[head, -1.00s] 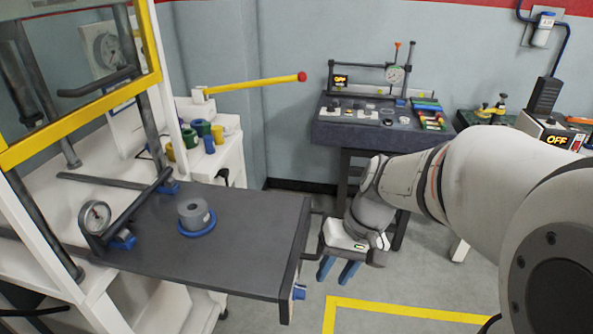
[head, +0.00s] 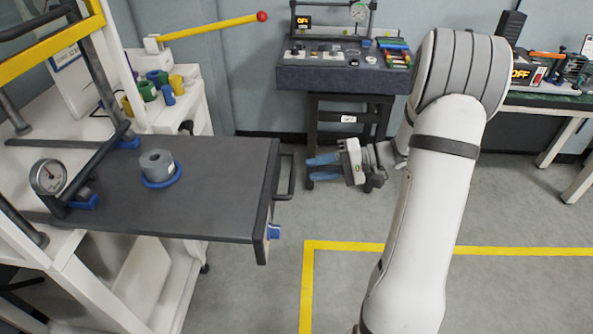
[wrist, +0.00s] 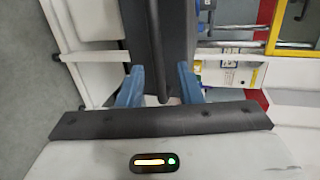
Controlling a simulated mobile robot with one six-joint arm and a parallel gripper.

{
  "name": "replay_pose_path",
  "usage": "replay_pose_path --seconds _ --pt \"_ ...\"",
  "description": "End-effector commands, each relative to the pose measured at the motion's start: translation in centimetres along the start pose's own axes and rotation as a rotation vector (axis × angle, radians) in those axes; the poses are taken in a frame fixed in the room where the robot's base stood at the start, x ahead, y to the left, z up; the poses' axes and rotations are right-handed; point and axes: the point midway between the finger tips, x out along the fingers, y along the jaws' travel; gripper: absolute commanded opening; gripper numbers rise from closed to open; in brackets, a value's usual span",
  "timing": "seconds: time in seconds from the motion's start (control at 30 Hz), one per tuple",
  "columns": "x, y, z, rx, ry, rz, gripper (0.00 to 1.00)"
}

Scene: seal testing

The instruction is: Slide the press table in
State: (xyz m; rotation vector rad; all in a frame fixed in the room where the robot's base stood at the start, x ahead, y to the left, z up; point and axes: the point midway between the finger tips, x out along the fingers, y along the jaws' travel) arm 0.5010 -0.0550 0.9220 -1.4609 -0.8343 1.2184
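The press table (head: 215,205) is a dark grey slab pulled out to the right of the white press frame. A dark bar handle (head: 291,178) is on its right edge. My gripper (head: 310,170) is just right of the handle, its blue fingers pointing left at it. In the wrist view the two fingers (wrist: 158,84) are spread apart, with the dark handle bar (wrist: 158,60) lined up between them. The gripper is open and does not look closed on the bar. The table's dark edge (wrist: 178,35) shows beyond.
A yellow lever (head: 210,28) with a red knob is behind. A dark console (head: 345,75) stands at the back. Floor with yellow lines is free at right.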

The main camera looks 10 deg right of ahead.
Motion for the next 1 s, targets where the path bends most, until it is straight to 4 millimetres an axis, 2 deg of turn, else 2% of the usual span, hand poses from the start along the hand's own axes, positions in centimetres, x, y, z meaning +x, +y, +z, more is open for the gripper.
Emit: replay_pose_path --seconds 0.13,0.27,0.7,1.0 --pt "-0.8 0.8 -1.2 -0.012 0.043 -0.051 0.32" --pt "-0.5 0.9 -1.5 -0.016 0.052 -0.063 0.32" --pt "5.0 0.5 -1.7 -0.015 0.049 -0.062 0.32" --pt "6.9 0.4 -1.8 -0.016 0.049 -0.061 0.32"
